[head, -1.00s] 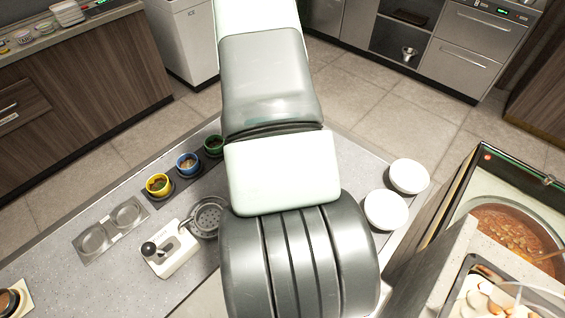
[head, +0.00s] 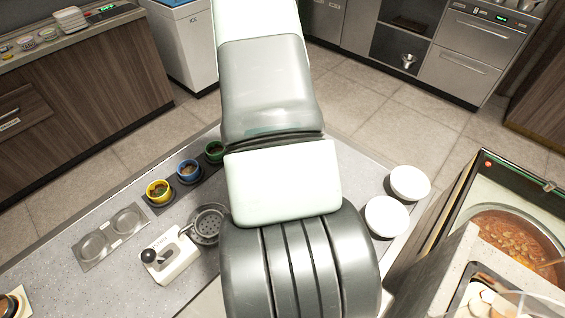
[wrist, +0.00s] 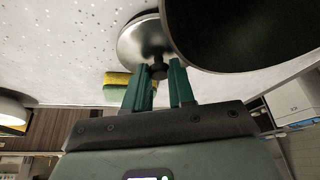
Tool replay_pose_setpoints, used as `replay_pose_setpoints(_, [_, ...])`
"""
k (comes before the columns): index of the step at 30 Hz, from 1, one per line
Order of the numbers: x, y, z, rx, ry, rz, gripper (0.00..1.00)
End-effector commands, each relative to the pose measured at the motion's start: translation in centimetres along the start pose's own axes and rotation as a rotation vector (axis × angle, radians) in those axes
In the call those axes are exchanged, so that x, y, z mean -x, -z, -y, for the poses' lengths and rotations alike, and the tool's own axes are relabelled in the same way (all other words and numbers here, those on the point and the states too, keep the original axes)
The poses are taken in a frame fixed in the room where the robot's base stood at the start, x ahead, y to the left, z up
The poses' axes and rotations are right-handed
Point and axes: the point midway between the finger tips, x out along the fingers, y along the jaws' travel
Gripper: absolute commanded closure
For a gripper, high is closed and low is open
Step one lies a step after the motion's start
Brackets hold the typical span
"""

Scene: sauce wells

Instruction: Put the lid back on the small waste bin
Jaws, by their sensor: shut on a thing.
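In the wrist view my gripper (wrist: 159,78) has its two green fingers shut on the dark knob of a round, shiny metal lid (wrist: 140,42). The lid is just beyond the fingertips. A large dark round shape, which looks like the small waste bin (wrist: 245,35), fills the upper right and overlaps the lid's edge in the picture. I cannot tell whether the lid touches it. In the head view my own arm hides the gripper, lid and bin.
A yellow-and-green sponge (wrist: 118,86) lies beside the lid. On the counter (head: 75,290) are yellow (head: 158,192), blue (head: 188,171) and green (head: 214,151) cups, a white device (head: 170,258) and a round strainer (head: 208,222). Two white bowls (head: 387,216) stand on the right.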

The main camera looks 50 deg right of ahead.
Motion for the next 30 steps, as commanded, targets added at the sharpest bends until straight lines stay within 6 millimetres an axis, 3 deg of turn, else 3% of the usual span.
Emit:
replay_pose_setpoints(15, [7.3,3.0,0.1,0.001,0.002,-0.003,1.0])
replay_pose_setpoints(23, [8.2,2.1,0.2,-0.081,-0.036,0.001,1.0])
replay_pose_setpoints(30, [8.7,0.5,0.6,-0.273,-0.115,-0.001,1.0])
